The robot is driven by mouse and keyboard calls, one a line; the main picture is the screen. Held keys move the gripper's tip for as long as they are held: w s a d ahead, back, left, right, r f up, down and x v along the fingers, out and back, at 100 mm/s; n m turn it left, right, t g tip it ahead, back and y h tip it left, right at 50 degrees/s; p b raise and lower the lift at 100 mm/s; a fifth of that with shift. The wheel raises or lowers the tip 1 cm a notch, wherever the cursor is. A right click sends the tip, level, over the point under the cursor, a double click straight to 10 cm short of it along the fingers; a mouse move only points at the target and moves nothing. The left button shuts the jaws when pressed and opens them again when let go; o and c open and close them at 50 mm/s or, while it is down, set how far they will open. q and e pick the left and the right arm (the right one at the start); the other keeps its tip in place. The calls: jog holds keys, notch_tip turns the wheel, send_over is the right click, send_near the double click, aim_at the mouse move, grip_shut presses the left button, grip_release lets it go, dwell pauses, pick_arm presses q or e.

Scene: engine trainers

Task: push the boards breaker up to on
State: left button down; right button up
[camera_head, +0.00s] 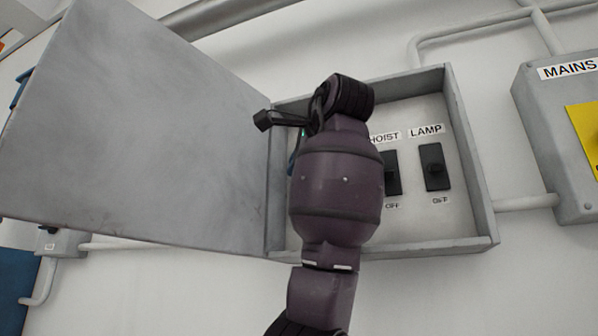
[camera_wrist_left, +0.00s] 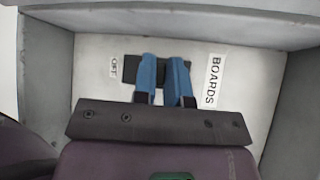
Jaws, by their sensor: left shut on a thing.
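The boards breaker (camera_wrist_left: 131,72) is a black switch on the box's back panel in the left wrist view, between an OFF label (camera_wrist_left: 114,68) and a BOARDS label (camera_wrist_left: 212,80). My left gripper (camera_wrist_left: 164,72) has its two blue fingers over this breaker, shut on its lever. The fingers hide the lever, so I cannot tell its position. In the head view my purple left arm covers the breaker, and only a sliver of the blue gripper shows left of the arm. My right gripper is in neither view.
The grey breaker box (camera_head: 469,150) has its door (camera_head: 130,130) swung open to the left. The hoist breaker (camera_head: 392,172) and lamp breaker (camera_head: 435,167) are right of my arm. A MAINS box (camera_head: 545,120) is on the wall farther right.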

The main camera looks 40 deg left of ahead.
pick_arm(q)
jog(key=shift+w+r+m+g+h, duration=0.1)
jog(key=shift+r+m+g+h, duration=0.2)
jog(key=shift+g, duration=0.1)
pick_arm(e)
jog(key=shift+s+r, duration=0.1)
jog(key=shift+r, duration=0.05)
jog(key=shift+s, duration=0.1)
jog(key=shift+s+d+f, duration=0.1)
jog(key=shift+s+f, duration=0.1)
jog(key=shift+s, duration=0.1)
pick_arm(q)
jog(key=c, duration=1.2)
grip_release()
jog(key=shift+o, duration=0.2)
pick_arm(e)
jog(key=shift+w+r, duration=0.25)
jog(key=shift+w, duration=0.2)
